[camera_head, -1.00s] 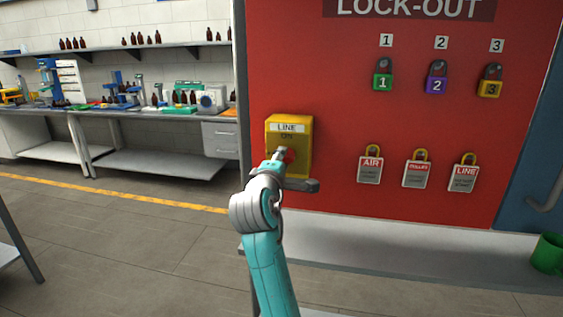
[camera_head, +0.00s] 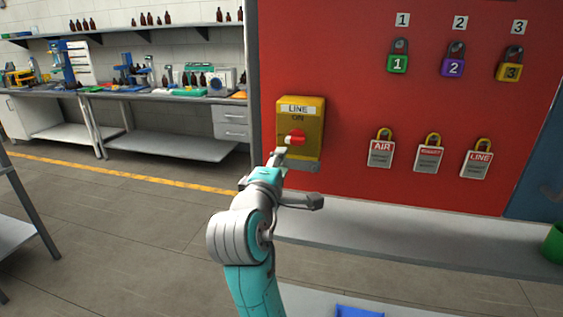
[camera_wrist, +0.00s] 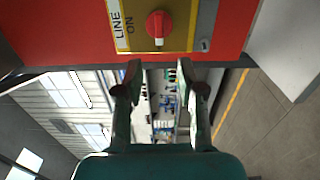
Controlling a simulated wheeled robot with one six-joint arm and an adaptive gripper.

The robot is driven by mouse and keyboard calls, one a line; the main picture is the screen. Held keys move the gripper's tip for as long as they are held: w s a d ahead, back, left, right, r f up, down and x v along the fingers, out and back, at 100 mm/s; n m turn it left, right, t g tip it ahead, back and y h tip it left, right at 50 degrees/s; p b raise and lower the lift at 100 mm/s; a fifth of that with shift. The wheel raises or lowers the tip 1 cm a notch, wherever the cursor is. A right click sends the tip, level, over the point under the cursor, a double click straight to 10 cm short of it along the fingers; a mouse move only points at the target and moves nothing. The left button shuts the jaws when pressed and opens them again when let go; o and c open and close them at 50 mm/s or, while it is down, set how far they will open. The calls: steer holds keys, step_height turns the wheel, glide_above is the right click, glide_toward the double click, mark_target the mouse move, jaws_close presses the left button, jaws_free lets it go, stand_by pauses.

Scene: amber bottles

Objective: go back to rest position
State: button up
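My gripper (camera_head: 297,180) is in front of and below the yellow switch box (camera_head: 314,115) on the red lock-out board. In the wrist view its two fingers (camera_wrist: 167,85) stand apart with nothing between them. The box reads "LINE ON" and carries a red knob (camera_head: 296,138) with a pale tip. In the wrist view the knob (camera_wrist: 158,24) lies beyond the fingertips, clear of them. My gripper is open and empty, and the arm comes up from the bottom of the head view.
Numbered padlocks hang on the board: green (camera_head: 397,63), purple (camera_head: 453,67) and yellow (camera_head: 510,70). Tags (camera_head: 429,158) hang below. A pale ledge (camera_head: 420,232) runs under the board. A green container (camera_head: 554,243) is at the right edge. A workbench (camera_head: 165,93) stands at the back left.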

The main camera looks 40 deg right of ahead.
stand_by(0.4)
steer(key=s+a+f+n+t+y, duration=0.1)
steer(key=a+f+t+y, duration=0.1)
steer(key=f, duration=0.6)
steer(key=s+a+f+n+t+y, duration=0.1)
steer(key=a+f+t+y, duration=0.15)
steer(key=f, duration=0.55)
steer(key=s+a+f+y, duration=0.3)
steer(key=s+f, duration=0.2)
steer(key=f, duration=0.2)
steer(key=s+a+f+y, duration=0.2)
steer(key=s+a+f, duration=0.15)
steer(key=f, duration=0.35)
steer(key=s+a+f+m+y, duration=0.2)
steer(key=s+f, duration=0.1)
steer(key=s, duration=0.5)
steer(key=s+a+f+m+y, duration=0.15)
steer(key=s+f, duration=0.25)
steer(key=s, duration=0.4)
steer(key=s+a+r+m, duration=0.1)
steer(key=s+m, duration=0.2)
steer(key=s, duration=0.5)
steer(key=s+r+m+y, duration=0.1)
steer(key=s+m, duration=0.2)
steer(key=s, duration=0.5)
steer(key=shift+a+r+g, duration=0.35)
steer(key=shift+r, duration=0.05)
